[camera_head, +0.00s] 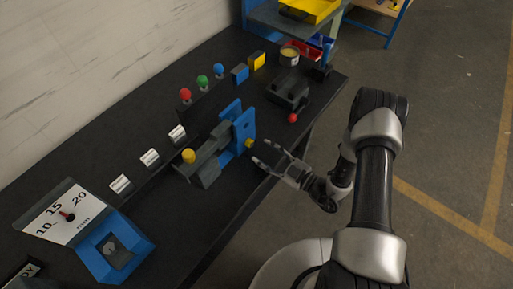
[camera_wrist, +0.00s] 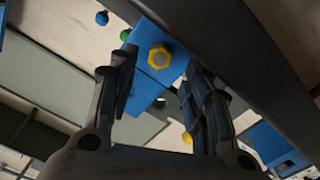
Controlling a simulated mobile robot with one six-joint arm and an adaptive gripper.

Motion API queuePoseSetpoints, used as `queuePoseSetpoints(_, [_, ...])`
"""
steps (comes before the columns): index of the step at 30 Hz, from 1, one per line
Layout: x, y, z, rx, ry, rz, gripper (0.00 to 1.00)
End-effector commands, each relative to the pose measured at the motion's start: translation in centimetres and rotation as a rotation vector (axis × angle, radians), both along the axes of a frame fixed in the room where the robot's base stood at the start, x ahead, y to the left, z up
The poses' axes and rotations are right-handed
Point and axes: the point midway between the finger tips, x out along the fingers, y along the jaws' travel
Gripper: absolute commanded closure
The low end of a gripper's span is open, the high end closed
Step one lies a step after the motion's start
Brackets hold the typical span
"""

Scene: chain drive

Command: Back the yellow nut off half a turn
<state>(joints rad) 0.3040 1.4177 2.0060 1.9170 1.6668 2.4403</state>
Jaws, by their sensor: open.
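The yellow nut (camera_head: 249,144) sits on the right face of the blue bracket (camera_head: 241,127) on the dark bench. In the wrist view the nut (camera_wrist: 159,57) is a yellow hexagon with a grey centre on the blue block (camera_wrist: 205,25). My gripper (camera_head: 264,152) is open and empty, with its fingers pointing left toward the nut. In the wrist view the fingers (camera_wrist: 160,72) stand on either side, with the nut between and beyond their tips. A gap shows between nut and fingers in the head view; exact contact cannot be told in the wrist view.
A yellow knob (camera_head: 188,155) stands on a grey block left of the bracket. Red, green and blue knobs (camera_head: 202,82) line the back. A dial gauge (camera_head: 62,215) with a blue box is at front left. A red-knobbed dark device (camera_head: 288,92) stands behind. Floor at right is clear.

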Motion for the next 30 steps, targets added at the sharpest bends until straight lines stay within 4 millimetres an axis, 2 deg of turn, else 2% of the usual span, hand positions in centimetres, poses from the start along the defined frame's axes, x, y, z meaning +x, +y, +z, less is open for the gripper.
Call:
queuePoseSetpoints(3, [1.2, 1.8, 0.0, 0.001, -0.003, 0.004, 0.55])
queuePoseSetpoints(7, [2.2, 2.9, 0.0, 0.000, -0.002, 0.002, 0.55])
queuePoseSetpoints(20, [2.7, 3.4, 0.1, 0.000, -0.001, -0.001, 0.56])
queuePoseSetpoints(30, [2.7, 3.4, 0.0, 0.000, -0.001, -0.001, 0.78])
